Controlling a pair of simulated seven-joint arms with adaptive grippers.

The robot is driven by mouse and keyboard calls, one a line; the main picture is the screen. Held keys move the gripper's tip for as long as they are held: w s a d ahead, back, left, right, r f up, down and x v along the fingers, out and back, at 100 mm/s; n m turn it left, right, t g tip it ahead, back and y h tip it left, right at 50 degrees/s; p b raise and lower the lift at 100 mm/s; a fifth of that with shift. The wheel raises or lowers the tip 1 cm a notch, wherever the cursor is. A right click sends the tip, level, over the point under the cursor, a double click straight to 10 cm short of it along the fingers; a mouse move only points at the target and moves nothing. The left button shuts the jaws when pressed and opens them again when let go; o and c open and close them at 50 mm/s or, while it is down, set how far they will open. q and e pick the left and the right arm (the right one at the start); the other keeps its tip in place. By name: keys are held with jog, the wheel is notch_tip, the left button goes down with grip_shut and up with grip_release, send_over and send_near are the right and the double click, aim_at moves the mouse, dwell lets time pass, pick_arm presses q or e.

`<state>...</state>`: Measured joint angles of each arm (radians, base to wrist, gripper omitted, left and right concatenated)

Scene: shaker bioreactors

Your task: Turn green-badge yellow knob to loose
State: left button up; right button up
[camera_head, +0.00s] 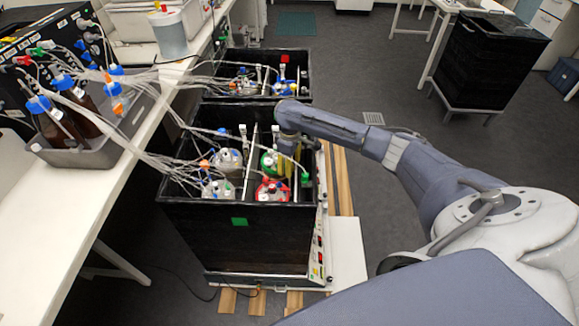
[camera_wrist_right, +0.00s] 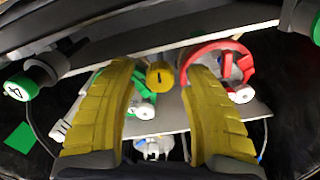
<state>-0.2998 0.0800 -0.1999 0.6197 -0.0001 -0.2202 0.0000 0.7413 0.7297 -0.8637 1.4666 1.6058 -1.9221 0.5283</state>
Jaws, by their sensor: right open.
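The black box with the green badge (camera_head: 239,221) stands in the middle of the head view. A green patch (camera_wrist_right: 18,138) also shows at the left of the right wrist view. My right gripper (camera_head: 291,165) reaches into the right side of this box. In the right wrist view its yellow fingers are spread apart. The yellow knob (camera_wrist_right: 160,76), with a dark mark on its face, sits between the fingertips, with a gap visible on both sides. In the head view I cannot make out the knob apart from the gripper. My left gripper is not in view.
A green knob marked 4 (camera_wrist_right: 20,88) and a red ring (camera_wrist_right: 218,62) are near the fingers. Red-topped (camera_head: 272,190) and green-topped (camera_head: 268,160) vessels stand in the box. Tubes run to the bench at left. Another black box (camera_head: 284,58) with a red badge stands behind.

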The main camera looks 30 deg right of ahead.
jog(key=shift+f, duration=0.4)
grip_shut()
